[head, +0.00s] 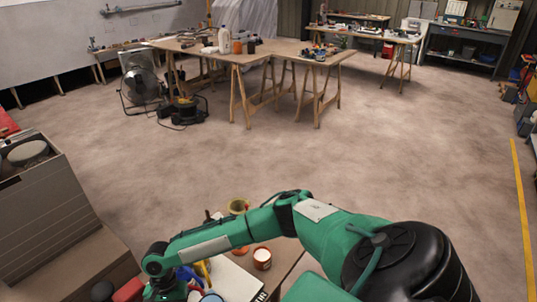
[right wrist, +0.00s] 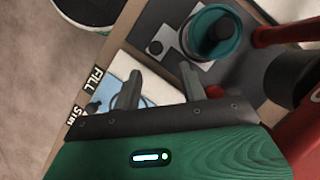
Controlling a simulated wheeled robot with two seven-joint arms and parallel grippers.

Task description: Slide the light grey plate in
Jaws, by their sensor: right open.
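A light grey plate (right wrist: 172,38) with a round black knob lies on a dark grey surface in the right wrist view, just past my fingertips. A teal-rimmed round container (right wrist: 213,36) overlaps its right side, so its full outline is hidden. My right gripper (right wrist: 160,72) is open, its two dark fingers apart with nothing gripped between them. The right finger points towards the plate; I cannot tell whether it touches. In the head view my green right arm reaches down left to the bench, and its gripper is hidden there. My left gripper is not in view.
A white and blue panel (right wrist: 118,72) lies beside lettering reading FILL. Red parts (right wrist: 300,30) stand at the right. Open floor (head: 330,155) lies beyond.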

